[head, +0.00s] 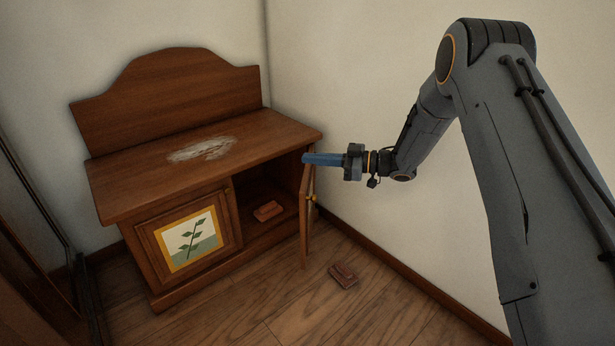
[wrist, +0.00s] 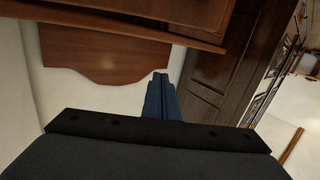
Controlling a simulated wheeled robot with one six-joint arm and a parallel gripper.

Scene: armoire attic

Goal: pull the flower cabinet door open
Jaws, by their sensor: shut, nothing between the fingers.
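The wooden cabinet (head: 130,196) stands against the wall in the head view. Its right door (head: 306,222) is swung outward, seen nearly edge-on, with a small brass knob (head: 314,198) on its outer side. Any picture on that door's face is hidden from me. The left door (head: 146,240) is closed and bears a green leafy plant picture (head: 189,239). My gripper (head: 304,158) is shut and empty, with its blue fingers pointing left near the top of the open door, by the cabinet top's right corner. I cannot tell if they touch. The wrist view shows the shut fingers (wrist: 160,76).
A reddish-brown block (head: 267,211) lies inside the open compartment. A similar block (head: 343,275) lies on the floor right of the open door. The wall is close on the right. Bare wooden floor (head: 240,318) lies in front. A dark panelled piece (wrist: 222,65) shows in the wrist view.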

